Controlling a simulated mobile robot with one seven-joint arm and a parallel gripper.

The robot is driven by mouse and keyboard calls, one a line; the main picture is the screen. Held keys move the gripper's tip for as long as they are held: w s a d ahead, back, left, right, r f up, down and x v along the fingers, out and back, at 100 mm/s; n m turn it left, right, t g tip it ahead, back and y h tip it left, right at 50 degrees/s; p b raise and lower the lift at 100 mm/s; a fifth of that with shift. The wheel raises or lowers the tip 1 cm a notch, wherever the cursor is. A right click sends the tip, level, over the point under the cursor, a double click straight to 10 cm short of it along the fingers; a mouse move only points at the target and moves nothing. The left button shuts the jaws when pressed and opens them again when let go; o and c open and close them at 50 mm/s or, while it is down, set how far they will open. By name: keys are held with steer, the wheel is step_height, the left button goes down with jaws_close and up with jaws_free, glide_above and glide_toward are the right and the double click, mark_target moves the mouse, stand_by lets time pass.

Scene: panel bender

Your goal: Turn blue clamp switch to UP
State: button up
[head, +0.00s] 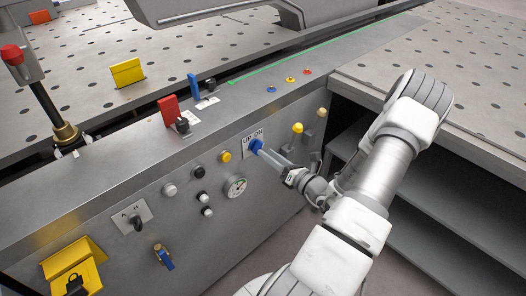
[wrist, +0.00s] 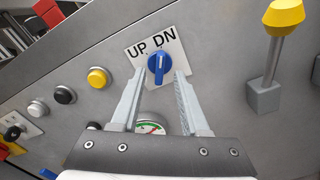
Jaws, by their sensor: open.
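The blue clamp switch (wrist: 158,72) is a round blue knob with a raised grip bar and a white mark, on a white plate (wrist: 172,49) lettered UP and DN. In the wrist view its bar stands nearly upright, with the mark on the DN side of the tilted plate's middle. My gripper (wrist: 163,77) is open, its two fingers on either side of the knob with gaps visible. In the head view the knob (head: 255,145) sits on the front panel, with my gripper (head: 265,154) close in front of it. Whether the fingers touch it cannot be told.
A pressure gauge (head: 235,187) and a yellow button (head: 225,156) lie left of and below the switch. Yellow-topped levers (head: 297,128) stick out to its right, near my arm. Grey shelves (head: 430,220) stand at the right.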

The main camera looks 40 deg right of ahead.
mark_target(257, 147)
steer(key=w, duration=0.3)
steer(key=shift+w+a, duration=0.15)
jaws_close()
